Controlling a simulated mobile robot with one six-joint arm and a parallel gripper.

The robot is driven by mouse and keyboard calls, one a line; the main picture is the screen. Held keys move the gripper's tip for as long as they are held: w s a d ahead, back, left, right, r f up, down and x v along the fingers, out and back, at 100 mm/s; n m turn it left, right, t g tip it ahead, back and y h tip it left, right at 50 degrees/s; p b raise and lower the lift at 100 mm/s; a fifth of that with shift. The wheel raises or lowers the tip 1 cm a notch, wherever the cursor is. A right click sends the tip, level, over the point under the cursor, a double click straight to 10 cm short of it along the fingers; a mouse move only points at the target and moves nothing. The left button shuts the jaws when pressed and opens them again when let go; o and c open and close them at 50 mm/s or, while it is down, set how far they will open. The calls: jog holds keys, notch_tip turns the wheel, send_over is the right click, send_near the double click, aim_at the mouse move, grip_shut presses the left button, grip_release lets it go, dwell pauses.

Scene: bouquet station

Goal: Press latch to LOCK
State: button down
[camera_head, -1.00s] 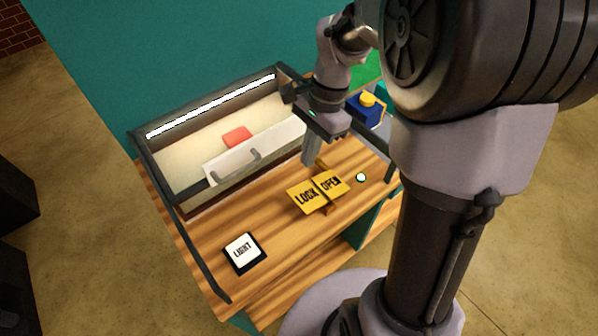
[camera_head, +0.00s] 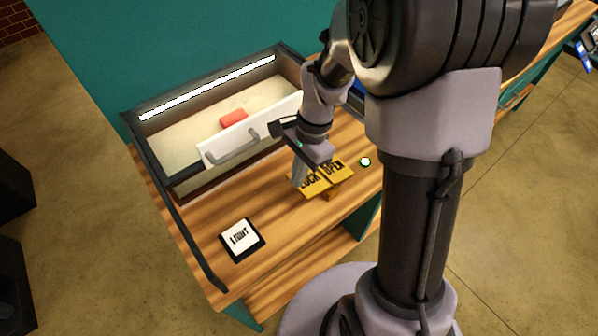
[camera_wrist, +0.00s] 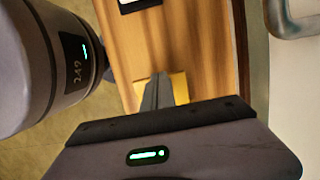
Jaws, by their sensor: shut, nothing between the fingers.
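The yellow latch plate has a LOCK half (camera_head: 311,182) on the left and an OPEN half (camera_head: 338,171) on the right, on the wooden counter. My gripper (camera_head: 299,181) is shut and empty, with its fingertips at the left part of the LOCK half, covering some of its lettering. I cannot tell whether the fingertips touch the plate. In the wrist view, the shut fingers (camera_wrist: 157,92) point over the yellow plate (camera_wrist: 180,86), which is partly hidden behind them. A small green-white round light (camera_head: 365,162) sits to the right of the latch.
A black-framed case with a white front panel and handle (camera_head: 232,150) stands behind the latch, with a red block (camera_head: 233,118) inside. A LIGHT switch (camera_head: 241,238) lies at the front left. The counter between switch and latch is clear.

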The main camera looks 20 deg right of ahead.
jog(key=shift+a+f, duration=0.15)
jog(key=shift+s+a+f+b, duration=0.1)
jog(key=shift+a+f+b, duration=0.15)
jog(key=shift+f+b, duration=0.2)
jog(key=shift+s+a+f+b, duration=0.1)
jog(key=shift+a+f+b, duration=0.2)
jog(key=shift+f, duration=0.2)
jog(key=shift+b+x, duration=0.65)
jog(key=shift+x, duration=0.5)
jog(key=shift+r+p, duration=0.35)
jog(key=a+r+p, duration=0.1)
jog(key=r+p, duration=0.2)
jog(key=r, duration=0.3)
jog(key=s+a+r+p, duration=0.1)
jog(key=a+r+p, duration=0.1)
jog(key=r, duration=0.5)
jog(key=shift+p, duration=0.6)
jog(key=shift+a, duration=0.1)
